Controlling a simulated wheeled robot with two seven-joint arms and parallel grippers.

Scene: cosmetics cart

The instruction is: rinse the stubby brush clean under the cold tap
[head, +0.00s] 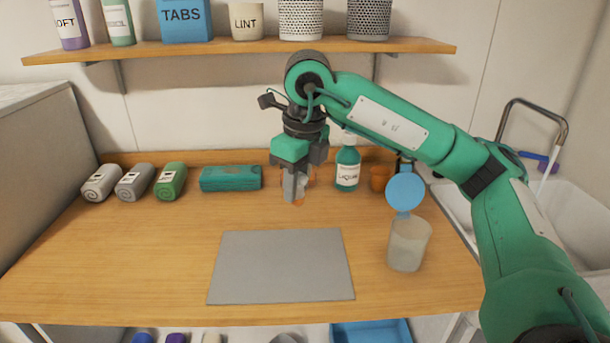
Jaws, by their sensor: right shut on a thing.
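My right gripper (294,185) hangs pointing down over the back middle of the wooden counter. It is shut on a small orange and pale thing (298,201), mostly hidden by the fingers, so I cannot tell whether it is the stubby brush. The tap (533,108) arches over the white sink at the far right, with a pale stream that looks like running water (548,168) below its spout. A purple-blue item (540,157) lies by the sink's back edge, too small to identify. My left gripper is out of view.
A grey mat (281,265) lies bare on the counter. A clear cup with an open blue lid (407,245) stands right of it. Rolled towels (135,182), a teal case (230,178), a teal bottle (347,170) and an orange pot (379,178) line the back. A loaded shelf (230,48) hangs above.

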